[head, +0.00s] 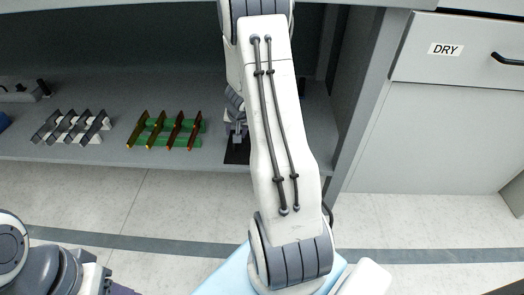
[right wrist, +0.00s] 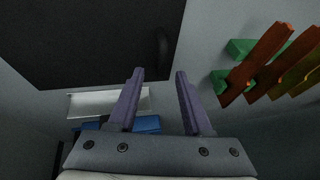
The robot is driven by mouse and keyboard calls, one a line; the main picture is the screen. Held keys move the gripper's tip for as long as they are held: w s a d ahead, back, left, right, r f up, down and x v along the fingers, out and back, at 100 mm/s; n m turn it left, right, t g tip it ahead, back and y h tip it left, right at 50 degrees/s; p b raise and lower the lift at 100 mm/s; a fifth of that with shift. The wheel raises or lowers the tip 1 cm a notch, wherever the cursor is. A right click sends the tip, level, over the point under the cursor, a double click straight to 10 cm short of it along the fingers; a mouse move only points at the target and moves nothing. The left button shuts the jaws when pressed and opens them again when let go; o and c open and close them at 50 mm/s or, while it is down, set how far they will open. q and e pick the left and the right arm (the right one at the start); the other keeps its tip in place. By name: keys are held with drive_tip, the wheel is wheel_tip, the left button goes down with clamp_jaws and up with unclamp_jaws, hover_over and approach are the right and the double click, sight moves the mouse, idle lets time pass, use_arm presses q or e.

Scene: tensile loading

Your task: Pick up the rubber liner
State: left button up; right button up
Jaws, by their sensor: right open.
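A flat black sheet, which looks like the rubber liner (right wrist: 95,40), fills the upper left of the right wrist view, with a dark raised strip near its right edge. In the head view a small part of the black sheet (head: 237,154) shows on the shelf, the rest hidden behind my right arm. My right gripper (right wrist: 158,72) has its two purple fingers spread with nothing between them. It is at the sheet's near edge; contact cannot be told. My left gripper (head: 122,291) barely shows at the bottom left of the head view, its fingers mostly cut off.
A green rack (head: 166,135) with brown and yellowish bars stands on the grey shelf (head: 200,95), left of my right gripper. A grey rack (head: 72,128) stands farther left. An upright panel (head: 362,90) bounds the shelf at right, beside a drawer marked DRY (head: 445,48).

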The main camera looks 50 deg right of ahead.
drive_tip(key=b+x, duration=0.1)
drive_tip(key=x, duration=0.2)
drive_tip(key=shift+a+f, duration=0.1)
drive_tip(key=shift+f, duration=0.15)
drive_tip(key=shift+c, duration=0.3)
clamp_jaws()
idle(0.9)
